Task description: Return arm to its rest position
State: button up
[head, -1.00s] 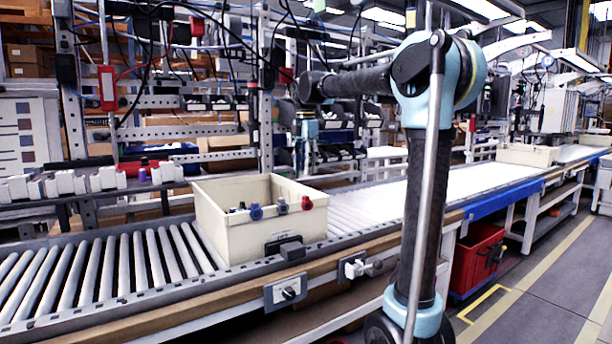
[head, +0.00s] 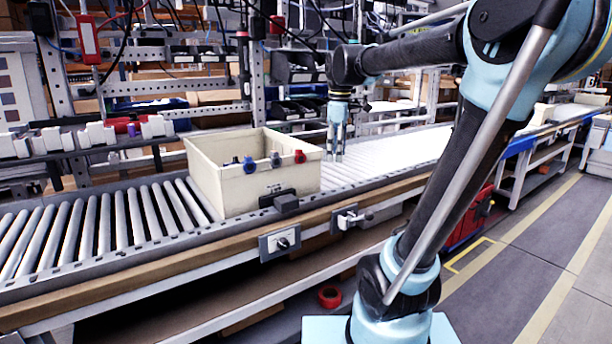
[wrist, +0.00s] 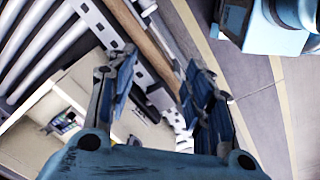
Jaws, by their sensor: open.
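My gripper (head: 337,155) hangs pointing down at the right side of the cream bin, over the roller conveyor. In the wrist view its two dark blue fingers (wrist: 160,80) are apart with nothing between them. The cream bin (head: 238,185) stands on the conveyor. Two dark or blue items and one red item show at its front rim; the rest of its inside is mostly hidden.
The roller conveyor (head: 110,222) runs from left to far right, with a wooden edge (head: 140,293) and small switch boxes (head: 280,242) along its front. Metal racks with hanging cables stand behind. A red crate (head: 465,225) sits under the conveyor, partly behind my arm. The floor at right is clear.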

jog(key=s+d+f+m, duration=0.5)
jog(key=s+f+m, duration=0.2)
jog(key=s+f, duration=0.3)
jog(key=s+d+f+m+t, duration=0.1)
jog(key=s+d+f+m, duration=0.3)
jog(key=s+f+m, duration=0.4)
notch_tip(320, 180, down, 6)
jog(key=shift+s+d+r, duration=0.2)
jog(key=shift+s+d, duration=0.15)
jog(key=shift+s, duration=0.6)
jog(key=shift+w+f, duration=0.2)
jog(key=shift+w, duration=0.3)
